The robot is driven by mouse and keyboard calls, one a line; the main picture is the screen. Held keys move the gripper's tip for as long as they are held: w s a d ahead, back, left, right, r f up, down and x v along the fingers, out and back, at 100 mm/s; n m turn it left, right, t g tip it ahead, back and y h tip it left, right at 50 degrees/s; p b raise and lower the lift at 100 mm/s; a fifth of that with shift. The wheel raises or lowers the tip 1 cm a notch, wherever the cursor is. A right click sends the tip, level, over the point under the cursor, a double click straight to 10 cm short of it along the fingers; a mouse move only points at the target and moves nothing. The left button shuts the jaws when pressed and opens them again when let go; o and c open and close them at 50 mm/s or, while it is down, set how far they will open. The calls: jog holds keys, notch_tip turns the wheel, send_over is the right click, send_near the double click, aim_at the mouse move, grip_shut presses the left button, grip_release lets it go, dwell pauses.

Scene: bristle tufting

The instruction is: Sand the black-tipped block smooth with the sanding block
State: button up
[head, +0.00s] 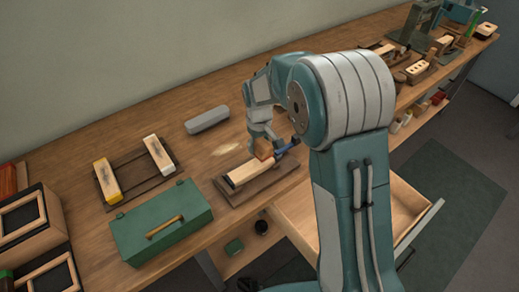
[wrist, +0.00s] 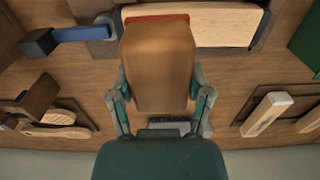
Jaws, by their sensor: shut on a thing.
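My gripper (head: 263,143) is shut on the sanding block (wrist: 158,68), a brown block with a red edge on its far side. In the wrist view the fingers of my gripper (wrist: 160,88) grip it from both sides. A pale wooden block (head: 243,173) with a dark end lies in a brown holder (head: 262,189) on the bench. In the wrist view this pale block (wrist: 225,28) is partly hidden behind the sanding block. The sanding block is over or against its right part in the head view; I cannot tell whether they touch.
A blue clamp handle (head: 283,150) is close beside my gripper. A green toolbox (head: 162,225), a rack with two blocks (head: 133,175) and a grey bar (head: 207,119) stand to the left. An open drawer (head: 395,208) is in front.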

jog(key=shift+r, duration=0.85)
jog(key=shift+d+r, duration=0.15)
jog(key=shift+r, duration=0.4)
jog(key=shift+d+r, duration=0.15)
jog(key=shift+r, duration=0.35)
jog(key=shift+a, duration=0.25)
jog(key=shift+d, duration=0.15)
